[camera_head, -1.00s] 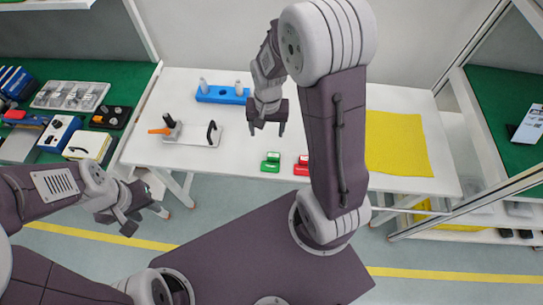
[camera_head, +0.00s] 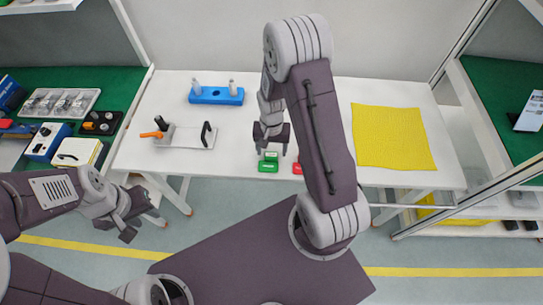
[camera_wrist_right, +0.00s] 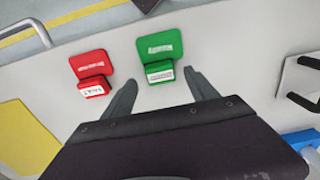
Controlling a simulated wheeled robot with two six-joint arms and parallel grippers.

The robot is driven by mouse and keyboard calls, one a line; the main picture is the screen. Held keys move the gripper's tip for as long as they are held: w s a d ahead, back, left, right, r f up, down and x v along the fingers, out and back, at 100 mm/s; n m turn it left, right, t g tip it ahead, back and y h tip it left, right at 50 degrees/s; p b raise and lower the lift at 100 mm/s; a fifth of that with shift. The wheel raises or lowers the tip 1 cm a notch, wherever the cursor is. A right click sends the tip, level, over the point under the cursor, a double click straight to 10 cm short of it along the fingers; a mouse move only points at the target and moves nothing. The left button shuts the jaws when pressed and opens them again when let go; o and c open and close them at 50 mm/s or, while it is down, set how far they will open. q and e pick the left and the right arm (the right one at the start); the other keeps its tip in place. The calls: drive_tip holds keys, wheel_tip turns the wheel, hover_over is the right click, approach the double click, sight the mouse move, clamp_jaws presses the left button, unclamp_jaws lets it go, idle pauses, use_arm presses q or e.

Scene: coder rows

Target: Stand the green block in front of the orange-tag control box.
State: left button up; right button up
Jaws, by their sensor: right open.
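A small green block (camera_wrist_right: 160,74) with a white label stands against a flat green plate (camera_wrist_right: 160,46) near the front edge of the white table; in the head view the green block (camera_head: 268,168) is small. My right gripper (camera_head: 275,153) is open just above and behind it; in the right wrist view the block is between and slightly beyond the open fingertips (camera_wrist_right: 158,88), apart from them. My left gripper (camera_head: 140,226) is open and empty, off the table's front left corner. Boxes stand on the left green bench, including a blue-and-white box (camera_head: 47,142); I cannot make out an orange tag.
A red block (camera_wrist_right: 92,88) with a red plate (camera_wrist_right: 90,63) sits beside the green one. A yellow mat (camera_head: 393,137) lies at right. A blue holder (camera_head: 216,96) and a white plate (camera_head: 192,137) with handles are behind left.

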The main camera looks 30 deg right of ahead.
drive_tip(key=shift+w+f, duration=0.2)
drive_tip(key=shift+f, duration=0.85)
clamp_jaws()
drive_tip(key=shift+r, duration=0.1)
